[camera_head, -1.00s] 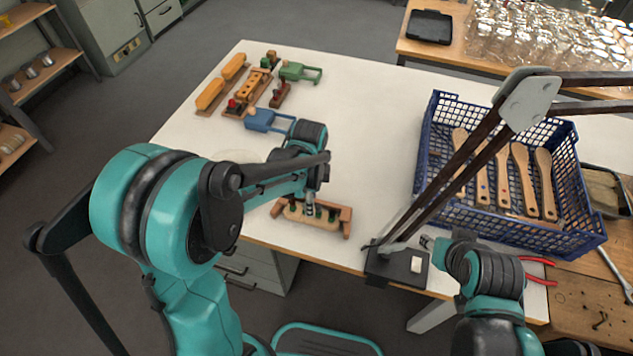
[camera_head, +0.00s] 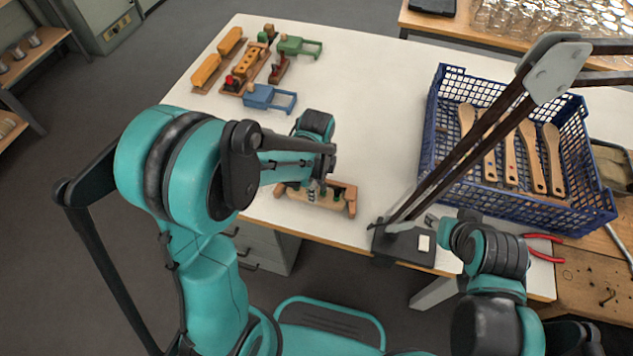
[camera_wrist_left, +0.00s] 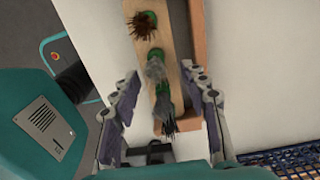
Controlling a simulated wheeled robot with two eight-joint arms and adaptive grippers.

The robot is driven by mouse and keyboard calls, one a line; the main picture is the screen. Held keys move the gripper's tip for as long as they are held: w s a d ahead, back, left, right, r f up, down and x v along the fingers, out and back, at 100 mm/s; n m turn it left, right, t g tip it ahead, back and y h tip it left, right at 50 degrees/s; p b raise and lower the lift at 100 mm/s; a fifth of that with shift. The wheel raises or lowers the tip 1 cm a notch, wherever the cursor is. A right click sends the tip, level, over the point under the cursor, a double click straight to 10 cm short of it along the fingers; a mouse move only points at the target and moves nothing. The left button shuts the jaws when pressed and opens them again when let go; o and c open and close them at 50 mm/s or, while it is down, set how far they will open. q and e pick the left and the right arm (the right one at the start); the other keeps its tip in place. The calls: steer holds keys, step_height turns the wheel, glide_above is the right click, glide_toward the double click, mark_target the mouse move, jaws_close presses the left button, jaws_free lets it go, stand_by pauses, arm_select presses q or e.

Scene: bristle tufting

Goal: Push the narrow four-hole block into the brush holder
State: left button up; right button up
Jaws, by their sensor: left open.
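A narrow pale wooden block (camera_wrist_left: 171,60) with dark bristle tufts in green-rimmed holes lies along the reddish-brown brush holder (camera_wrist_left: 198,30). Three tufts show in the left wrist view, one brown and two grey to dark. In the head view the holder (camera_head: 351,190) sits near the table's front edge. I cannot tell how deep the block sits in it. My left gripper (camera_head: 314,192) is over the block. In the left wrist view its fingers (camera_wrist_left: 160,85) are apart, one on each side of the block. My right gripper (camera_head: 432,222) is beside the lamp base; its jaws are unclear.
The lamp base (camera_head: 405,243) stands right of the holder. A blue crate (camera_head: 435,150) of wooden brush handles fills the right side. Orange blocks on a stand (camera_head: 207,70), a blue frame (camera_head: 270,97) and a green frame (camera_head: 298,46) are at back left. The table's middle is clear.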

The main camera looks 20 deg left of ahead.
arm_select(q)
steer(key=shift+f+b, duration=0.5)
steer(key=shift+f, duration=1.1)
steer(key=c, duration=0.9)
steer(key=shift+w, duration=0.1)
